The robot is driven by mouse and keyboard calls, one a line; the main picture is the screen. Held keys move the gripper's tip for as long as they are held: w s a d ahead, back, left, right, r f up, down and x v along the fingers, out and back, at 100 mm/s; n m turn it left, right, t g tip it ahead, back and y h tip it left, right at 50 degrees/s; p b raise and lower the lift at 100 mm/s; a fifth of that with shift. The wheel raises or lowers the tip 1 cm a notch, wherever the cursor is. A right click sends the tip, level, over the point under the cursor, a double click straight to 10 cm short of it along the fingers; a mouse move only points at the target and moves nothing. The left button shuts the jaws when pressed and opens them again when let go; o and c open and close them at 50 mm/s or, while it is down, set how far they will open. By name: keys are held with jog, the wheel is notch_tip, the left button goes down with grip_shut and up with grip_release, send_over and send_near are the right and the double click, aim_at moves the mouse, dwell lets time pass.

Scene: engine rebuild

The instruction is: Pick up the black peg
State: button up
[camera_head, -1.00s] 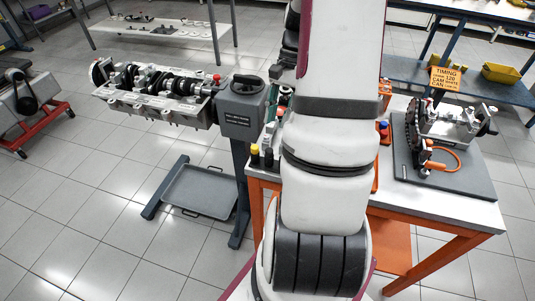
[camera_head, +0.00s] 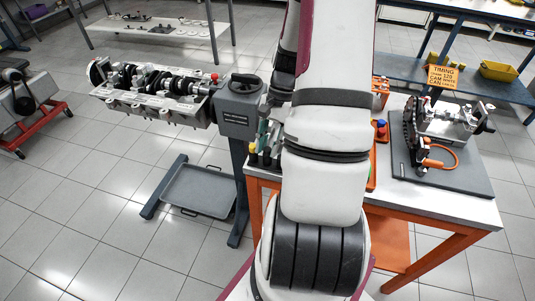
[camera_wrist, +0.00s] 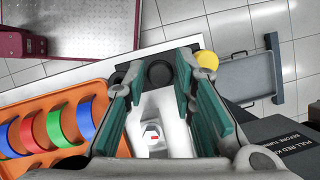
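In the wrist view my gripper (camera_wrist: 158,72) is open, with a green-padded finger on each side. A round black peg top (camera_wrist: 160,74) shows between the fingertips, with no visible grip on it. Another dark round top (camera_wrist: 120,76) is just left of it, partly behind the left finger. A yellow peg top (camera_wrist: 207,59) is right of the right finger. In the head view the yellow top (camera_head: 252,149) shows at the table's left edge. My arm hides most of the pegs and gripper there.
An orange tray (camera_wrist: 92,88) with coloured rings lies left in the wrist view. A pale block with a nut (camera_wrist: 152,133) shows between the fingers. The engine stand's dark box (camera_head: 239,118) is close left of the table. A grey board (camera_head: 450,178) with parts lies right.

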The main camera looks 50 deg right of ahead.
grip_shut()
jog(key=shift+r, duration=0.2)
